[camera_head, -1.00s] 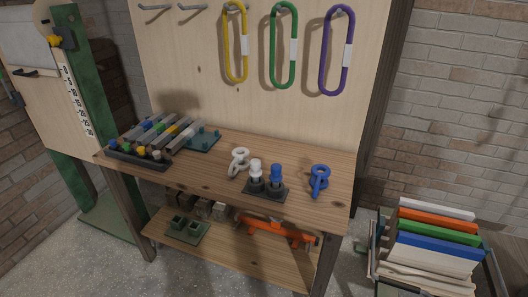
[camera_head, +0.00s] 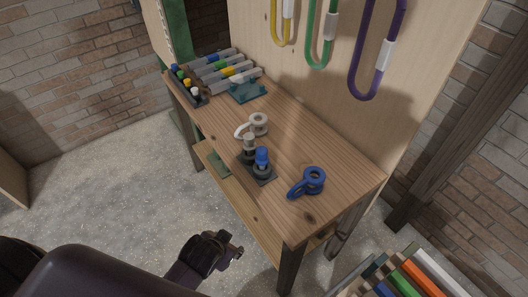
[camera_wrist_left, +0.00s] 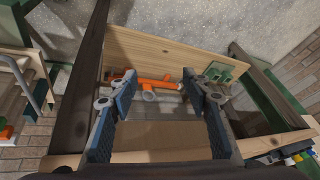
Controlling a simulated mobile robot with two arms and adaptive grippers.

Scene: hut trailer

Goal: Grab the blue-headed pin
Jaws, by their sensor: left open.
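The blue-headed pin (camera_head: 262,158) stands upright in a small dark base (camera_head: 262,175) near the front edge of the wooden workbench. A pin with a pale head (camera_head: 249,143) stands right beside it in the same base. My left gripper (camera_head: 233,247) is in front of the bench in the head view, below and apart from the pin. In the left wrist view my left gripper (camera_wrist_left: 160,88) has its fingers spread with nothing held between them. The blue-headed pin does not show in that view. My right gripper is not in view.
A blue ring with a handle (camera_head: 312,181) lies right of the pins, and a white one (camera_head: 258,124) lies behind them. Several marker-like pieces fill a rack (camera_head: 200,97) at the far end. In the wrist view an orange tool (camera_wrist_left: 155,83) lies on the lower shelf (camera_wrist_left: 160,48).

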